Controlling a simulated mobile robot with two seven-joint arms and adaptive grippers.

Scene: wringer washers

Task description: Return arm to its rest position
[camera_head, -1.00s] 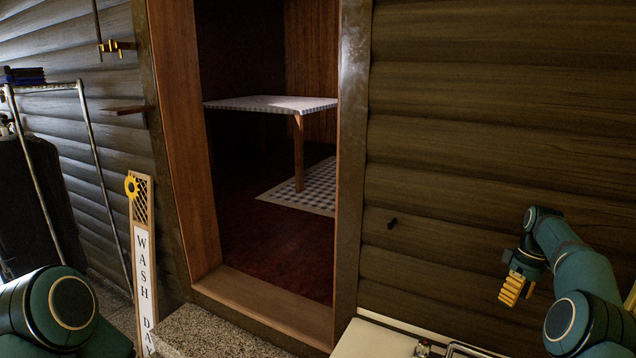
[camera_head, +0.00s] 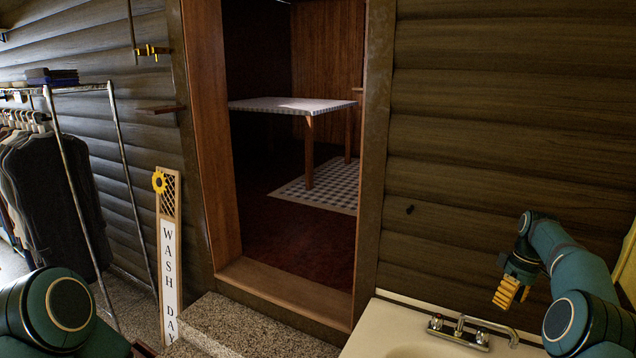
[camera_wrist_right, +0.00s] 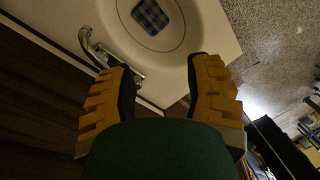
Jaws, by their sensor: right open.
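My right arm (camera_head: 578,270) comes in at the right of the head view, bent, with its gripper (camera_head: 508,291) hanging low in front of the log wall, above the sink's faucet. In the right wrist view the two yellow fingers of the right gripper (camera_wrist_right: 160,90) are spread wide with nothing between them. My left arm (camera_head: 60,310) shows only as a teal joint at the lower left of the head view. The left gripper is not seen.
A cream sink (camera_head: 400,325) with a metal faucet (camera_head: 470,328) lies below the right gripper. A blue checked cloth (camera_wrist_right: 150,16) is in its basin. A doorway shows a table (camera_head: 290,104). A "WASH DAY" sign (camera_head: 168,260) and a clothes rack (camera_head: 78,190) stand at left.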

